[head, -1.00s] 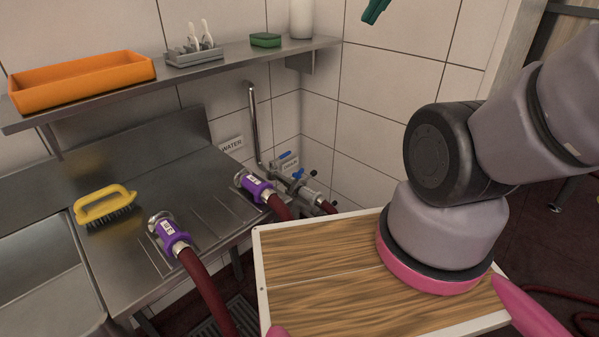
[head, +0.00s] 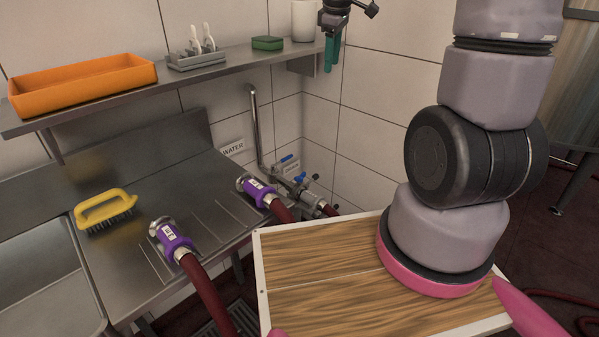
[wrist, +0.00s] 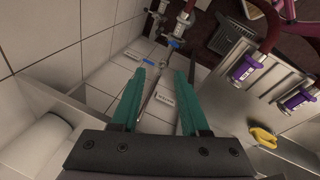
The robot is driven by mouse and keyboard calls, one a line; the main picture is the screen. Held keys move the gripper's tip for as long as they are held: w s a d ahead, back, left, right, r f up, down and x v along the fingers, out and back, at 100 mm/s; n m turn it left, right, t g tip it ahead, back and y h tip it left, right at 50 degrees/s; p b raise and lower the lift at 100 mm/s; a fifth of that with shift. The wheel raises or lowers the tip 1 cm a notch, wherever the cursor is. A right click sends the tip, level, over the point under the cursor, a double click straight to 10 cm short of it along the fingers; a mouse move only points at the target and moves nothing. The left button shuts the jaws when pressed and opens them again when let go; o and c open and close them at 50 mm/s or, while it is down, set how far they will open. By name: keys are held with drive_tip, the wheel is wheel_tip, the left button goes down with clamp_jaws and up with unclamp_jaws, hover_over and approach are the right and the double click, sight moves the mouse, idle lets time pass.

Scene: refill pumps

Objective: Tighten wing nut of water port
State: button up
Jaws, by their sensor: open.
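The water port area lies below the WATER label (head: 232,149), where a vertical steel pipe (head: 254,125) runs down to fittings with blue-handled valves (head: 300,179). A metal coupling with a dark red hose (head: 328,209) sits at these fittings. Small dark knobs show there, but I cannot tell which is the wing nut or how tight it is. In the wrist view, the fittings (wrist: 180,22) appear beyond my fingertips. My gripper (head: 331,55) hangs high near the shelf's right end, fingers down, well above the fittings. In the wrist view, its teal fingers (wrist: 165,72) are apart and empty.
Two purple-collared hose ends (head: 257,192) (head: 174,240) and a yellow brush (head: 105,210) lie on the steel counter. The shelf (head: 225,67) holds an orange tray (head: 85,82), a green sponge (head: 267,43) and a white container (head: 303,20), close to my gripper.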

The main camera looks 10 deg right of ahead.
drive_tip(key=w+a+f+n+g, duration=0.1)
drive_tip(key=w+f+n, duration=0.3)
drive_tip(key=f, duration=0.4)
drive_tip(key=w+a+f+n+g, duration=0.15)
drive_tip(key=w+f+n, duration=0.25)
drive_tip(key=f, duration=0.4)
drive_tip(key=n, duration=0.6)
hover_over(300, 174)
wheel_tip(300, 174, down, 16)
drive_tip(key=shift+g+y, duration=0.3)
drive_tip(key=shift+g, duration=0.05)
wheel_tip(300, 174, down, 11)
drive_tip(key=shift+f, duration=0.1)
clamp_jaws()
